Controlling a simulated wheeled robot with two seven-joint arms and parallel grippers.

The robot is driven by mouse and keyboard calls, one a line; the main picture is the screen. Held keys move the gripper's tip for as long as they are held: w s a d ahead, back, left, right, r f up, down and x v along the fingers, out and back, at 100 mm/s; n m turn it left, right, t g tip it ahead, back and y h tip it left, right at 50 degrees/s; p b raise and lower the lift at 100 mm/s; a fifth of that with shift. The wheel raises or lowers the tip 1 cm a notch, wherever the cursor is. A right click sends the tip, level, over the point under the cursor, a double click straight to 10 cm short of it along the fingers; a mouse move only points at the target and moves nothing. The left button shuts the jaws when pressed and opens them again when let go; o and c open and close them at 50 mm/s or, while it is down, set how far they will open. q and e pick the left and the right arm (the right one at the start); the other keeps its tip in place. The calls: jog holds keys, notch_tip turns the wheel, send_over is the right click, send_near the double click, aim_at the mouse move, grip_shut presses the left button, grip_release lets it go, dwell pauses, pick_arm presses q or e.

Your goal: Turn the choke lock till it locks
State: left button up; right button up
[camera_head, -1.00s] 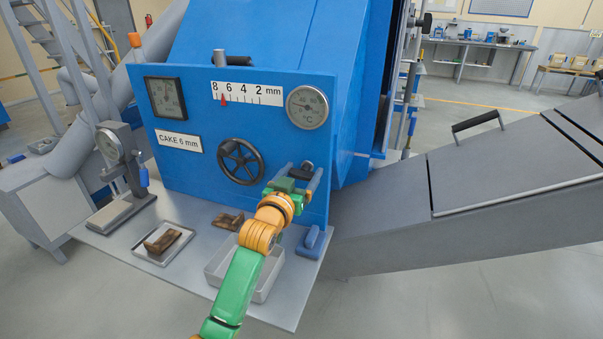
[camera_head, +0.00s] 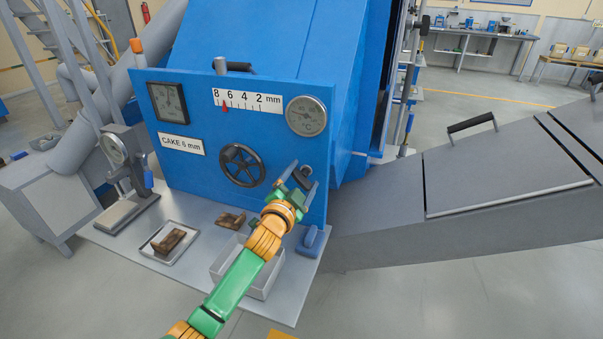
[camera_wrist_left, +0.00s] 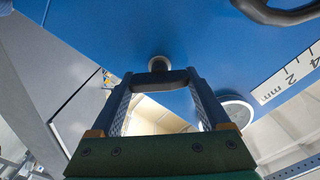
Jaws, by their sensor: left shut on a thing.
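The choke lock (camera_head: 306,171) is a small dark lever on a round hub at the lower right of the blue panel (camera_head: 205,180). My left gripper (camera_head: 302,177) is shut on its lever, with the fingers tilted in the head view. In the left wrist view, the choke lock's dark bar (camera_wrist_left: 160,78) lies between the two fingertips of the gripper (camera_wrist_left: 160,86), with the round hub just beyond it. The gripper partly hides the lever in the head view. My right gripper is not in view.
A black handwheel (camera_head: 241,165) sits left of the lock. A scale with a red pointer (camera_head: 225,107) and two dials are above. A grey chute (camera_head: 470,200) stands right.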

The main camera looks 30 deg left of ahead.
aim_at(300, 183)
pick_arm(q)
jog(key=m+p, duration=0.1)
jog(key=m, duration=0.3)
jog(key=m+p, duration=0.1)
jog(key=m, duration=0.3)
jog(key=shift+m, duration=0.6)
jog(key=o, duration=1.2)
jog(key=shift+f, duration=0.15)
jog(key=v, duration=0.7)
